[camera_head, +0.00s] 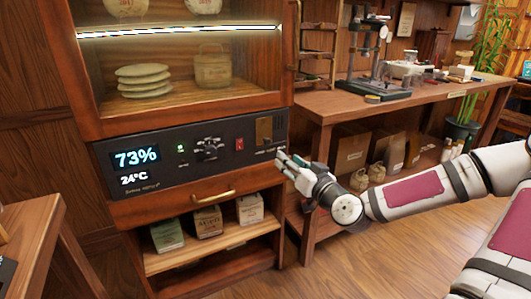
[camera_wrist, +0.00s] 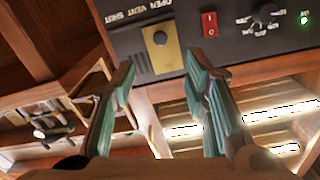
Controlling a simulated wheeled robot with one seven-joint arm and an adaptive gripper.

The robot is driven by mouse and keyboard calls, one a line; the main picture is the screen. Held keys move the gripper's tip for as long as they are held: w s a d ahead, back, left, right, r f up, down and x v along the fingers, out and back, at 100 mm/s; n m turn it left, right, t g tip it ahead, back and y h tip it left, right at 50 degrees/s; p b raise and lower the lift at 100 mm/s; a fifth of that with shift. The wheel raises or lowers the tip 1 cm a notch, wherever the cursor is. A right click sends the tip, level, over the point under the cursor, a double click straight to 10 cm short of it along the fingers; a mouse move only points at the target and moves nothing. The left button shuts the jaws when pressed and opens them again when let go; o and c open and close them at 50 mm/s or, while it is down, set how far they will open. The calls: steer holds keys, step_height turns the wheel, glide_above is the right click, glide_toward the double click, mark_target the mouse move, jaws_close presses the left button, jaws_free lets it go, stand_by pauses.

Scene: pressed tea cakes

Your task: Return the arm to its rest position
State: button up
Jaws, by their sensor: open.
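My gripper (camera_head: 284,161) is stretched out in front of the right end of a dark control panel (camera_head: 200,150) on a wooden cabinet. In the wrist view my gripper (camera_wrist: 160,75) shows two teal-padded fingers spread apart with nothing between them. A brass vent plate (camera_head: 264,131) is just above and left of the fingertips in the head view; the plate also shows in the wrist view (camera_wrist: 158,50), beyond the gap between the fingers. A red switch (camera_head: 239,144) sits left of the plate. Whether the fingertips touch the panel I cannot tell.
A wooden workbench (camera_head: 400,103) with a press stand (camera_head: 366,50) stands right of the cabinet, close behind my arm. The drawer handle (camera_head: 213,197) juts out below the panel. Open floor (camera_head: 350,265) lies beneath my arm. A table corner (camera_head: 40,235) is at the left.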

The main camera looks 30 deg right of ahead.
steer(key=s+a+f+n+g+y, duration=0.1)
steer(key=a+f+n+g+y, duration=0.3)
steer(key=a+f, duration=0.45)
steer(key=s+a+f+n+g+h, duration=0.2)
steer(key=s+a+f+g, duration=0.15)
steer(key=s+g, duration=0.35)
steer(key=s+a+r+m+g+h, duration=0.1)
steer(key=s+a+r+g, duration=0.1)
steer(key=s+r, duration=0.65)
steer(key=s+a+r+m+g, duration=0.15)
steer(key=s+r, duration=0.25)
steer(key=s, duration=0.9)
steer(key=s+a+r+m+g+h, duration=0.1)
steer(key=s+a+r+g, duration=0.2)
steer(key=s+r, duration=0.5)
step_height(320, 180, up, 28)
steer(key=s+t+p, duration=0.2)
steer(key=t+p, duration=0.1)
steer(key=p, duration=2.4)
steer(key=shift+d+f+t, duration=0.25)
steer(key=shift+t, duration=0.1)
